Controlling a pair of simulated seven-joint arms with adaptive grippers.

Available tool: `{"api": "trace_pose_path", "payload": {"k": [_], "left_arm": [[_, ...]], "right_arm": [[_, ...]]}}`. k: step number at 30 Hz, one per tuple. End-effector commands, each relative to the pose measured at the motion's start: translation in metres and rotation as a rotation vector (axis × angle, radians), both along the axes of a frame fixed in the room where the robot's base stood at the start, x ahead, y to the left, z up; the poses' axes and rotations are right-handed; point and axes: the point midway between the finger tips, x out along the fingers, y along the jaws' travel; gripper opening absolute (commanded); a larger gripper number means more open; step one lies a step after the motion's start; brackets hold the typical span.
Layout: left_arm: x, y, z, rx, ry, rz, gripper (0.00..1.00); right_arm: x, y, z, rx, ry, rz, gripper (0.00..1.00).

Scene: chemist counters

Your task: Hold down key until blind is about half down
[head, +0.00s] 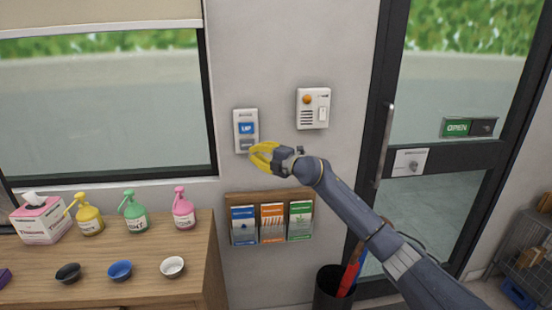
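A white wall switch panel (239,118) has a blue key marked UP (246,128) and a grey key (246,145) below it, whose label is too small to read. My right gripper (258,156), with yellow fingers, is at the panel's lower right, close to the grey key. I cannot tell whether it touches the key, or whether its fingers are open or shut. A beige blind (100,14) hangs at the top of the left window, covering only the top strip in view. My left gripper is not in view.
A white intercom-like box (313,108) with an orange button is right of the panel. A leaflet rack (270,196) hangs below the gripper. A glass door (450,90) and a dark bin (328,288) are right.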

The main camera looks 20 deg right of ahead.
Motion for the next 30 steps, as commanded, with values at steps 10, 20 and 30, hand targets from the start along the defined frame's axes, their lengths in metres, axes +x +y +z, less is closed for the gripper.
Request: {"api": "trace_pose_path", "payload": {"k": [10, 20, 30], "left_arm": [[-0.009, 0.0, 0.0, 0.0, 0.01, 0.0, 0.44], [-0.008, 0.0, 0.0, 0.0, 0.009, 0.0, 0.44], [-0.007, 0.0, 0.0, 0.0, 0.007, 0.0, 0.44]], "right_arm": [[-0.045, -0.025, 0.0, 0.0, 0.0, 0.001, 0.0], [-0.057, -0.032, 0.0, -0.001, 0.0, 0.001, 0.0], [-0.057, -0.031, 0.0, 0.0, 0.0, 0.001, 0.0]]}}
